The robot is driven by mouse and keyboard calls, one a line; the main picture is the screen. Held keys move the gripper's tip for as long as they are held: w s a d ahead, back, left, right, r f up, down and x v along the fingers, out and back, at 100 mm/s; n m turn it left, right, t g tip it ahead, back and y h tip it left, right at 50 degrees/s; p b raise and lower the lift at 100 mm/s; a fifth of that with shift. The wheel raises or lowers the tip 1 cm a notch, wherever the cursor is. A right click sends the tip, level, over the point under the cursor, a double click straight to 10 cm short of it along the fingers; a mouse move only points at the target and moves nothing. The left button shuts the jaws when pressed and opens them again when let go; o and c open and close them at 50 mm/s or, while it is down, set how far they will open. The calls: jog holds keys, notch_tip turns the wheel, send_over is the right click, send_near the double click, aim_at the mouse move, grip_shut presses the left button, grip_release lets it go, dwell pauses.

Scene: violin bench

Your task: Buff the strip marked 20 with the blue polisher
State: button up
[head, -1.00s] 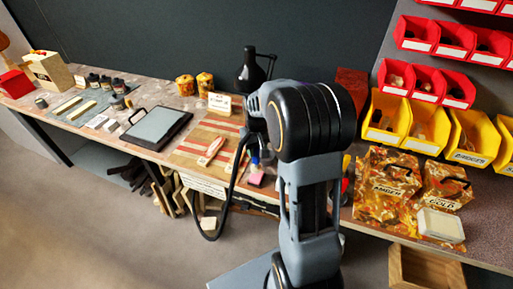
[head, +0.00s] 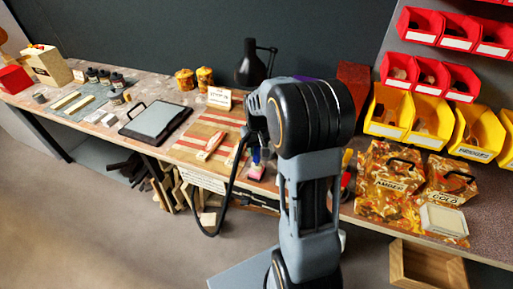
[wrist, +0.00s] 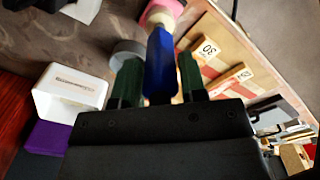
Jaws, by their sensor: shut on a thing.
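My gripper (wrist: 160,78) is shut on the blue polisher (wrist: 161,62), which sits between its green fingers. The polisher's pink pad (wrist: 161,10) points away from my gripper in the wrist view. In the head view the blue polisher (head: 256,154) and pink pad (head: 255,173) show at the right side of the striped board (head: 193,133); contact with anything below cannot be told. Two strips lie on the board. One label (wrist: 208,47) looks like 30 in the wrist view. The other label (wrist: 245,74) is too small to read surely. My arm hides part of the board.
A dark-framed pad (head: 155,121) lies left of the board. A black lamp (head: 250,62) and tins (head: 204,78) stand behind. Amber and gold bags (head: 390,178) and bins (head: 390,112) are at right. A white box (wrist: 70,90) shows in the wrist view.

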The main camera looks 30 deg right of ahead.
jog(key=shift+f+b, duration=0.3)
jog(key=shift+f, duration=0.3)
dwell(1.3)
jog(key=shift+r, duration=0.15)
jog(key=shift+r+p, duration=2.75)
jog(key=shift+r, duration=0.65)
